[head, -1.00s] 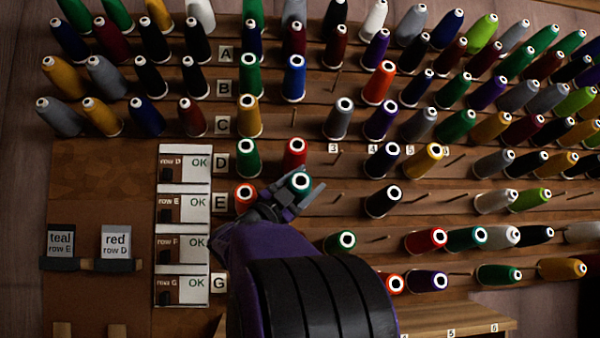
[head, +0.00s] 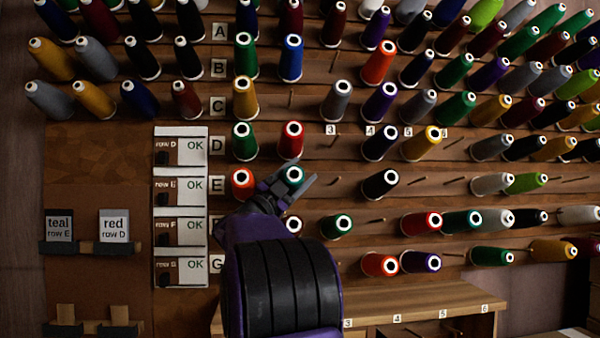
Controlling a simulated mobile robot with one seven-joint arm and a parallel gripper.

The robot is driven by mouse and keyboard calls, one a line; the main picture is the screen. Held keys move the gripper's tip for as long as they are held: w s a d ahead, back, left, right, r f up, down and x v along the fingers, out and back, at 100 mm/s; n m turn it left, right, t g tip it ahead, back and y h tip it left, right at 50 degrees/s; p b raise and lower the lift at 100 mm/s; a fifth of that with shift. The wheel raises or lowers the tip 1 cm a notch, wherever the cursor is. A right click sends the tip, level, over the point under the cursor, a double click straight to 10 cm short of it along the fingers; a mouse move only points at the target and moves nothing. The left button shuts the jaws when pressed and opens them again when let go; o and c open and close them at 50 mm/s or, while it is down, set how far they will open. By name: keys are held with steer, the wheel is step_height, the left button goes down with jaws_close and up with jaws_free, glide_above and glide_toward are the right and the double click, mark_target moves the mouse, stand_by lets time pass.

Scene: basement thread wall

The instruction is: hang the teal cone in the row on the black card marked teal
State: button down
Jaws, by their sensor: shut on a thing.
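The black card marked teal, row E (head: 59,224) stands in a holder at the left. My gripper (head: 291,187) is shut on the teal cone (head: 295,175), whose pale round end faces me. The cone is at row E, marked by the label E (head: 217,185), in the second column, right of an orange-red cone (head: 242,183). My fingers hide most of the cone, and I cannot tell whether it is on a peg.
A red cone (head: 290,141) hangs just above in row D. A cone (head: 292,224) below, in row F, is partly hidden by my arm. A dark cone (head: 380,184) hangs further right in row E, with room between.

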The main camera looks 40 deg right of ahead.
steer(key=shift+f+b, duration=0.35)
steer(key=shift+b, duration=0.05)
stand_by(0.5)
steer(key=shift+c, duration=0.2)
jaws_free()
steer(key=shift+a, duration=0.1)
